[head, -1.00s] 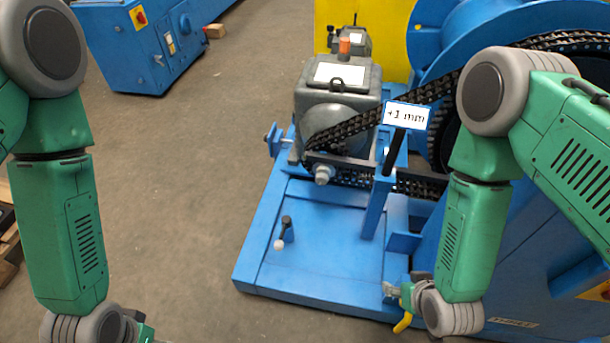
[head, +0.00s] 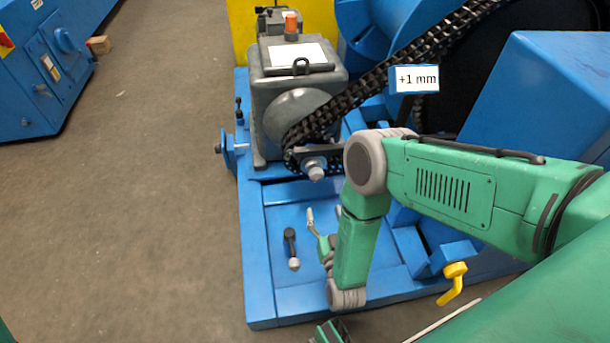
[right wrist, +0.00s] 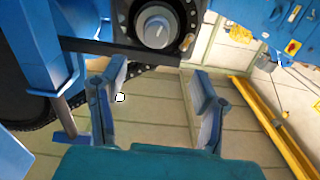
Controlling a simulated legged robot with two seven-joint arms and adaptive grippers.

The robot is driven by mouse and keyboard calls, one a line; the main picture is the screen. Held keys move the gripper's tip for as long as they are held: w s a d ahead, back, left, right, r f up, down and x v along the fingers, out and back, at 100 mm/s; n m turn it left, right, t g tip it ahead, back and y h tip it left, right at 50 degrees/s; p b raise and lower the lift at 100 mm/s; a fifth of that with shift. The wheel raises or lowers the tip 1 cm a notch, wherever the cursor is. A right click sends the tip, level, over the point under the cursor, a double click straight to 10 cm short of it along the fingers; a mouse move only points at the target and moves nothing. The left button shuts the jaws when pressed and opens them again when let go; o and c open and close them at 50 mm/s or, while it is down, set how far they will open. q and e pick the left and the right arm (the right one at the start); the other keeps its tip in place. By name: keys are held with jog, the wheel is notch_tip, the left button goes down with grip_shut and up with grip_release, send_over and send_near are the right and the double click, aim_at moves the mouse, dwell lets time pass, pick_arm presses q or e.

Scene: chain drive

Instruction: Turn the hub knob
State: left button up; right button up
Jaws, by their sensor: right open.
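The hub knob (head: 314,168) is a short grey cylinder on the hub below the grey gearbox, where the black chain wraps around. My right gripper (head: 320,231) is below the knob in the head view, apart from it and partly hidden by my right forearm. In the right wrist view the knob (right wrist: 158,28) shows end-on at the top, beyond the fingertips and roughly centred between them. There my right gripper (right wrist: 160,70) is open, with nothing between its fingers. My left gripper cannot be made out.
The black chain (head: 400,75) rises right past a "+1 mm" sign (head: 415,79). A yellow handle (head: 453,283) is at right.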

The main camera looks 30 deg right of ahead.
aim_at(316, 179)
jog(key=b+x, duration=0.4)
jog(key=x, duration=0.9)
jog(key=shift+s+d+b, duration=0.1)
jog(key=shift+b, duration=0.2)
jog(key=shift+d, duration=0.2)
jog(key=shift+w+d+f, duration=0.1)
jog(key=shift+w+d, duration=0.15)
jog(key=shift+w, duration=0.1)
jog(key=shift+a, duration=0.25)
jog(key=c, duration=1.2)
pick_arm(q)
jog(key=f, duration=0.4)
jog(key=shift+d+f, duration=0.2)
jog(key=shift+d, duration=0.15)
pick_arm(e)
jog(key=shift+o, duration=0.2)
